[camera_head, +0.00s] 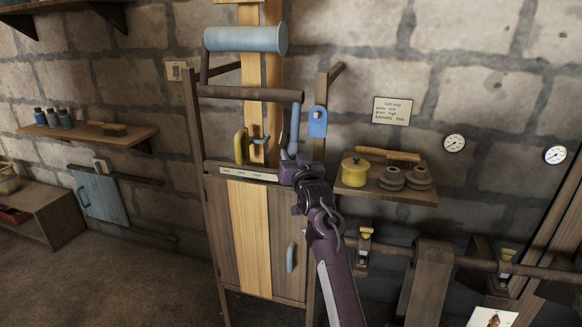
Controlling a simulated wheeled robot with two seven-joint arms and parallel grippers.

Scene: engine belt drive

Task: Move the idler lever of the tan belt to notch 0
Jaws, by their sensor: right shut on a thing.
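The tan belt (250,235) runs straight down the middle of the wooden frame, past the blue roller at the top and over the cabinet front. My right gripper (287,156) is at the right side of the frame, just above the cabinet top. It is shut at the lower end of a light-blue lever (295,130), which stands nearly upright; the gripper hides the grip itself. A yellow lever (240,146) stands left of the belt, apart from my gripper. A pale marked strip (248,173) lies below the levers; its marks are too small to read. My left gripper is out of view.
A blue roller (245,39) and a dark wooden bar (250,93) cross the frame above. A blue tag (318,122) hangs at the right post. A shelf (400,195) with a yellow pot (355,172) and grey weights stands close right of my gripper.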

